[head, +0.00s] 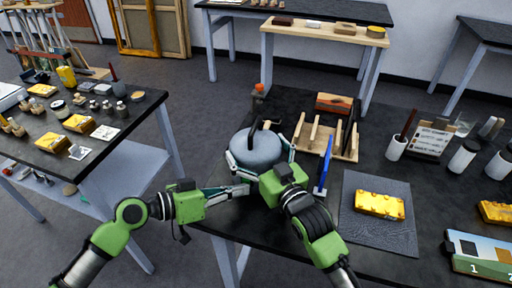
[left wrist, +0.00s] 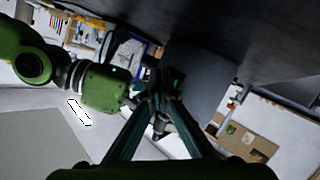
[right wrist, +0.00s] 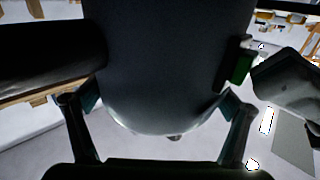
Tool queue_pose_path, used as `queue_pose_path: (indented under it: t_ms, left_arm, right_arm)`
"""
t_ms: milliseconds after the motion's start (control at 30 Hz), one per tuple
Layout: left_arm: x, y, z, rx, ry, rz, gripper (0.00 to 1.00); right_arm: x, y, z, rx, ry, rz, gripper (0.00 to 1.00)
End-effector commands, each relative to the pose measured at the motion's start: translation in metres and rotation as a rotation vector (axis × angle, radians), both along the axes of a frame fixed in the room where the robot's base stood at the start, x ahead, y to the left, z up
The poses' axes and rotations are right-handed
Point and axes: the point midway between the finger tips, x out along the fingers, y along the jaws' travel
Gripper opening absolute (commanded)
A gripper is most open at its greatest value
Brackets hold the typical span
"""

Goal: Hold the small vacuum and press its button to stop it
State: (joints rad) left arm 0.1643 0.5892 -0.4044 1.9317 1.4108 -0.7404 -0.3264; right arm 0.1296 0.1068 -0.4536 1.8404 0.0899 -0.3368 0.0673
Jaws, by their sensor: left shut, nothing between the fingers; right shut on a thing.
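The small vacuum (head: 258,148) is a rounded grey body with a dark handle on top, at the left end of the black worktable. My right gripper (head: 262,160) is shut around its body, one finger on each side. The vacuum (right wrist: 165,70) fills the middle of the right wrist view between the fingers. A small green patch (right wrist: 240,68) shows at its right side there; I cannot tell if it is the button. My left gripper (head: 247,188) is shut and empty, close to the vacuum's lower left side. The vacuum (left wrist: 200,85) also shows beyond its closed fingertips (left wrist: 158,92).
A wooden rack (head: 338,140) stands right of the vacuum, with a blue tool (head: 325,165) beside it. A gold bar-shaped piece (head: 380,204) lies on a grey mat (head: 360,232). White cups and jars stand farther right. A second cluttered table (head: 150,105) stands left, across open floor.

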Motion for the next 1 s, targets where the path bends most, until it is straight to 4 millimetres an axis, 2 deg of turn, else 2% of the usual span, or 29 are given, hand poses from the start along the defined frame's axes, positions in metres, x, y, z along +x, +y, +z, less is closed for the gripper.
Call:
queue_pose_path:
  t_ms: [467, 1000]
  left_arm:
    - [-0.010, 0.004, 0.000, 0.001, 0.001, 0.000, 0.00]
    - [-0.059, 0.019, -0.001, 0.001, 0.002, -0.001, 0.00]
  right_arm:
    - [0.000, 0.000, -0.002, -0.001, 0.003, 0.000, 0.40]
    - [0.000, 0.000, -0.002, -0.002, 0.004, 0.000, 0.40]
